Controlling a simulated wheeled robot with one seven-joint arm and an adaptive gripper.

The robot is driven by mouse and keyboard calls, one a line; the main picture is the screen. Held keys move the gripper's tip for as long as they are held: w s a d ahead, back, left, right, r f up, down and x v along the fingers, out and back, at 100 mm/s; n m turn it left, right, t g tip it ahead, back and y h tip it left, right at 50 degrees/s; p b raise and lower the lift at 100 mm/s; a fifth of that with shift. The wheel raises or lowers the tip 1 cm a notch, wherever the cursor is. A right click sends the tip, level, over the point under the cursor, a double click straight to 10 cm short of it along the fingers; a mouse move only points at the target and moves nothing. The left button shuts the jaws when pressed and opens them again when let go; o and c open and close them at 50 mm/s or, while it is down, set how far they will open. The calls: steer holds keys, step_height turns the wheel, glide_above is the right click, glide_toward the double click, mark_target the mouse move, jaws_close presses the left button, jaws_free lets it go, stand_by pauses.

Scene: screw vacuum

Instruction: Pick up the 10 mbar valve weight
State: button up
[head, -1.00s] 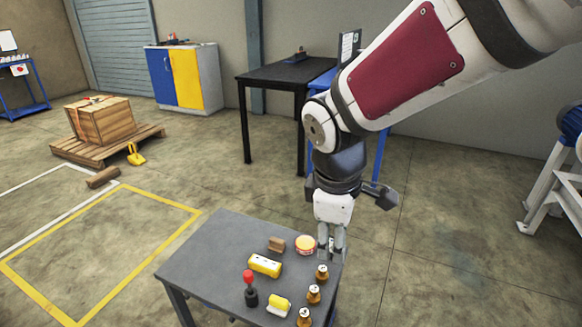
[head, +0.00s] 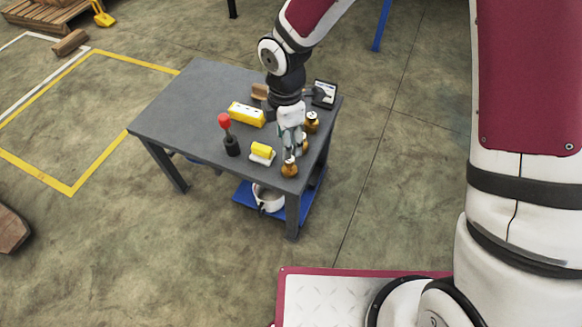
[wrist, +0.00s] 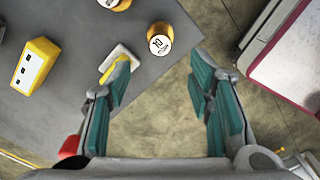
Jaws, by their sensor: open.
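The 10 mbar valve weight (wrist: 160,40) shows its "10" label in the wrist view, near the table's corner. In the head view it appears to be the brass weight (head: 289,167) closest to me. My gripper (wrist: 160,80) is open and empty, its two teal fingers apart. The weight lies beyond the fingertips in the wrist view, roughly centred between them, not enclosed. In the head view my gripper (head: 294,150) is over the row of weights and partly hides the middle one (head: 304,143). A further brass weight (head: 312,124) stands behind it.
The grey table (head: 180,110) also holds a small yellow-and-white item (head: 262,153) beside the weights, a yellow block (head: 246,113), a red-topped black tool (head: 230,140), a brown block (head: 259,92) and a dark framed device (head: 324,94). The table's left part is clear.

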mark_target(289, 166)
step_height(289, 166, down, 4)
steer(key=shift+r+b, duration=0.1)
steer(key=shift+b, duration=0.5)
steer(key=shift+w+d+f+b, duration=0.15)
steer(key=shift+f+b, duration=0.65)
steer(key=shift+f, duration=0.55)
steer(key=shift+s+d+f+b, duration=0.1)
steer(key=shift+f+b, duration=0.65)
steer(key=shift+f, duration=0.55)
steer(key=shift+r, duration=0.1)
jaws_close()
